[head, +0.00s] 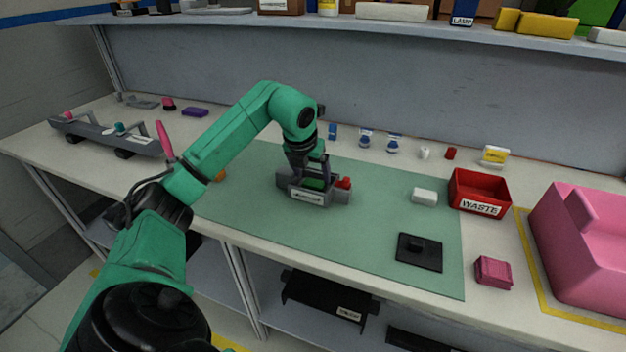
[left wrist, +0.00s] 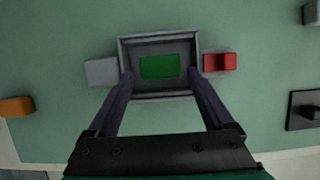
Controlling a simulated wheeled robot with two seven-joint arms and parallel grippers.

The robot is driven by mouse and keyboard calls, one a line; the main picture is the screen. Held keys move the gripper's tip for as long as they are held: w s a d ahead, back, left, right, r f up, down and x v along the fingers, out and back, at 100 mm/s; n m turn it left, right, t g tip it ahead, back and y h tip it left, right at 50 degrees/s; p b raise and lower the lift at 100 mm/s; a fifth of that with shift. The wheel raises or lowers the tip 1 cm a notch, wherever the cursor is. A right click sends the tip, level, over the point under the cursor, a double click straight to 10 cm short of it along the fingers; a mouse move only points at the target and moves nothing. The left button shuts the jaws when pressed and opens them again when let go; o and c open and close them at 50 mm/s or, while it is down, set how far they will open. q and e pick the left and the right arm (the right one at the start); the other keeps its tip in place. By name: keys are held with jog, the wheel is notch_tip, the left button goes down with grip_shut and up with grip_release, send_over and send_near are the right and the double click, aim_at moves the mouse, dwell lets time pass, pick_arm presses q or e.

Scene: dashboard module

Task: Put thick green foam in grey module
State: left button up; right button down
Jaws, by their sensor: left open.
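The grey module (head: 307,198) stands on the green mat, an open box with a label on its front. It also shows from above in the left wrist view (left wrist: 159,97). The green foam (left wrist: 160,67) lies inside it, apart from the walls; it shows partly in the head view (head: 314,183). My left gripper (left wrist: 160,75) is open and points down over the module, its fingers on either side of the foam in the picture. I cannot tell whether the fingertips touch the module. My right gripper is not in view.
A red part (head: 344,183) sits at the module's right side. A white block (head: 424,196), a black plate (head: 419,252) and a red waste bin (head: 479,194) are to the right. A pink block (head: 493,272) lies near the front edge. The mat's middle is clear.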

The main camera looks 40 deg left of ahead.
pick_arm(q)
jog(key=v, duration=0.8)
jog(key=shift+r, duration=0.25)
jog(key=shift+s, duration=0.1)
